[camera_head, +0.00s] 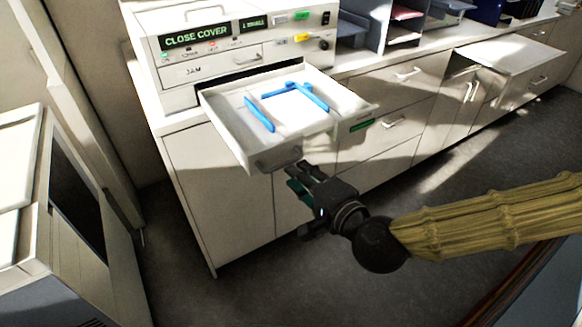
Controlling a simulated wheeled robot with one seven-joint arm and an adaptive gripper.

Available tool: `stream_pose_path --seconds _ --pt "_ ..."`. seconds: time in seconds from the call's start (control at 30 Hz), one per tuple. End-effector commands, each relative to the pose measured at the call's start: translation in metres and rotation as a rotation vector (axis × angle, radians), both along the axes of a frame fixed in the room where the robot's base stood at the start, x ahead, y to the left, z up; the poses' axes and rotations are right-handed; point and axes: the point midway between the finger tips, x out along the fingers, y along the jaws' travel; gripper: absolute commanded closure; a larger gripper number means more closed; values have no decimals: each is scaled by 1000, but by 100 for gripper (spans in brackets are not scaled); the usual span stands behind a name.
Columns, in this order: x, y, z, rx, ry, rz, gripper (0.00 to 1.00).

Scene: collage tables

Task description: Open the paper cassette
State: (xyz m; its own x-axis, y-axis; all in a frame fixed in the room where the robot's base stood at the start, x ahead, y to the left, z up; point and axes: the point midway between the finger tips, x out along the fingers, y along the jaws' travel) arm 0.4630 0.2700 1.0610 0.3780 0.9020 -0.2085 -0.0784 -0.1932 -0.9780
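The paper cassette (241,142) is a pale tray pulled well out of the front of the beige machine (233,60). White paper (293,114) and blue guide pieces (260,114) lie inside it. A handle (278,158) is on its front face. My dark gripper (297,178) is just to the right of and below this handle, close to the cassette's front. The view does not show clearly whether its fingers touch the handle or how far apart they are.
The machine's display (197,36) reads "CLOSE COVER"; a panel marked "JAM" (194,71) is below it. The machine stands on a pale cabinet (225,200). An open drawer (510,57) juts out at the right. Another machine (75,230) stands at the left. Floor is free between them.

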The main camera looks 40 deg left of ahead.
Motion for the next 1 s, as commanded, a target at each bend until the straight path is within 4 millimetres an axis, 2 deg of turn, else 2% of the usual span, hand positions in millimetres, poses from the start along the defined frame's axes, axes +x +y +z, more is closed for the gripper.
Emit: stream_pose_path --seconds 0.2,0.4,1.0 --pt "-12 -30 7 0 0 -1 81" --pt "-18 -44 10 1 -1 -1 81" --pt "-20 -47 11 0 0 0 81"
